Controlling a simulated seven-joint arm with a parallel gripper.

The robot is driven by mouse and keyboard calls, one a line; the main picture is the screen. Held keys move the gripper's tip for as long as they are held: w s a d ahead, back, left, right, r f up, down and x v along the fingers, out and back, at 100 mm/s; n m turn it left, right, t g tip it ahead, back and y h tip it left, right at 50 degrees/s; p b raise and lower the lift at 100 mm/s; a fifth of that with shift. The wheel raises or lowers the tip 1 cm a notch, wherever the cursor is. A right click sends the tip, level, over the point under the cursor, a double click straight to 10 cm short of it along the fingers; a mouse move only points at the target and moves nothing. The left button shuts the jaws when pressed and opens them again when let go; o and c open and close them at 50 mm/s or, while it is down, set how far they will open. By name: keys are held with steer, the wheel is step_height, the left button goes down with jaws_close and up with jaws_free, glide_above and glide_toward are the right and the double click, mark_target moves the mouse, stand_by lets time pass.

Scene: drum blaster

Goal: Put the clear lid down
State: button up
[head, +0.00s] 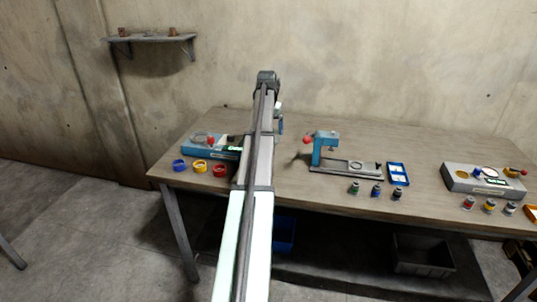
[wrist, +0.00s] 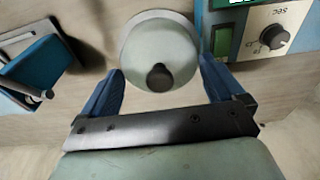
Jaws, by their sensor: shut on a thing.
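The clear lid (wrist: 150,42) is a pale, round, see-through-looking dome with a dark knob (wrist: 160,77) in the wrist view. My gripper (wrist: 161,68) is shut on it, with one blue finger on each side. The lid seems to hang over the wooden bench, but its height above it is hard to tell. In the head view my arm hides the lid and most of my gripper. The blue machine (head: 203,149) stands on the bench left of my arm. Its panel with a dial (wrist: 273,37) shows at the upper right of the wrist view.
Yellow (head: 199,166), blue (head: 179,165) and red (head: 219,170) rings lie at the bench's front left. A teal press (head: 325,143) stands right of my arm, with small bottles (head: 376,190) and a blue tray (head: 397,174) near it. A grey box (head: 484,180) stands further right.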

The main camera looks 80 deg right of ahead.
step_height(320, 180, down, 9)
steer(key=shift+f, duration=0.1)
stand_by(0.4)
steer(key=shift+f, duration=0.15)
steer(key=o, duration=0.7)
steer(key=shift+o, duration=0.2)
steer(key=r, duration=0.4)
steer(key=a+r, duration=0.1)
steer(key=r, duration=0.7)
steer(key=shift+a+r, duration=0.1)
steer(key=shift+a, duration=0.15)
